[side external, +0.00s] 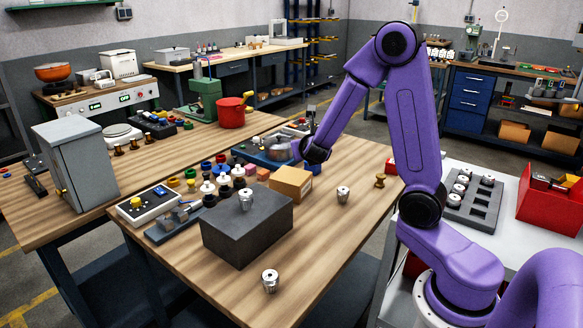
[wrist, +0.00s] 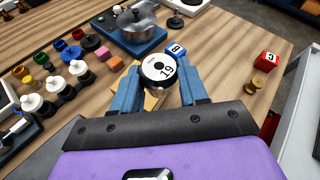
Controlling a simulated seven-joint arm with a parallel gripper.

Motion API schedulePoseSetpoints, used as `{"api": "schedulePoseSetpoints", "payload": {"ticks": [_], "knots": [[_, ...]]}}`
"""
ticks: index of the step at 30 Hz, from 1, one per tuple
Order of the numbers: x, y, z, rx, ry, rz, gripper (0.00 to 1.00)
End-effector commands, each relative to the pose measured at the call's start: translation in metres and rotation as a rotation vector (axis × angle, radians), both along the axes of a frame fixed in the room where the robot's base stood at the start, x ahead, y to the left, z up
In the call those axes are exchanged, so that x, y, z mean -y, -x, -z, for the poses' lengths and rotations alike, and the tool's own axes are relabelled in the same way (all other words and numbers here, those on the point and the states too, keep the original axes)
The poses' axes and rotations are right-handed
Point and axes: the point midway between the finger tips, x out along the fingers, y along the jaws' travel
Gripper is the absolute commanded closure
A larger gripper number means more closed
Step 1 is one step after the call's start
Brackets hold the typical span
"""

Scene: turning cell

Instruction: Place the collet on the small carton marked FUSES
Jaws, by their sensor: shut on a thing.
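My gripper (wrist: 160,80) is shut on a collet (wrist: 158,70), whose round face is white with a dark rim and the number 19. Its blue fingers press on both sides of it. The small tan carton (side external: 291,183) stands on the wooden bench, right of the dark grey block, with no lettering readable. In the wrist view, parts of the carton (wrist: 151,101) show below the collet, between the fingers; the gap in height cannot be told. In the side view my wrist is behind and right of the carton, and the fingers and held collet cannot be made out.
Loose collets stand on the bench (side external: 343,194), at its front (side external: 270,281) and on the dark grey block (side external: 248,228). The right front bench is mostly clear.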

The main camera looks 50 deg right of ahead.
Motion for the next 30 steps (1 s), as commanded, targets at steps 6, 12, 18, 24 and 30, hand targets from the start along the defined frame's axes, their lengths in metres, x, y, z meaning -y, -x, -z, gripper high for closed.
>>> {"api": "schedulePoseSetpoints", "payload": {"ticks": [6, 12, 18, 24, 30], "knots": [[0.015, -0.034, 0.018, -0.002, 0.001, 0.003, 0.92], [0.021, -0.052, 0.043, -0.004, 0.001, 0.0, 0.92], [0.027, -0.068, 0.062, 0.0, 0.001, 0.002, 0.92], [0.03, -0.074, 0.07, 0.001, 0.001, 0.002, 0.92], [0.031, -0.077, 0.092, -0.005, 0.001, 0.0, 0.92]]}}
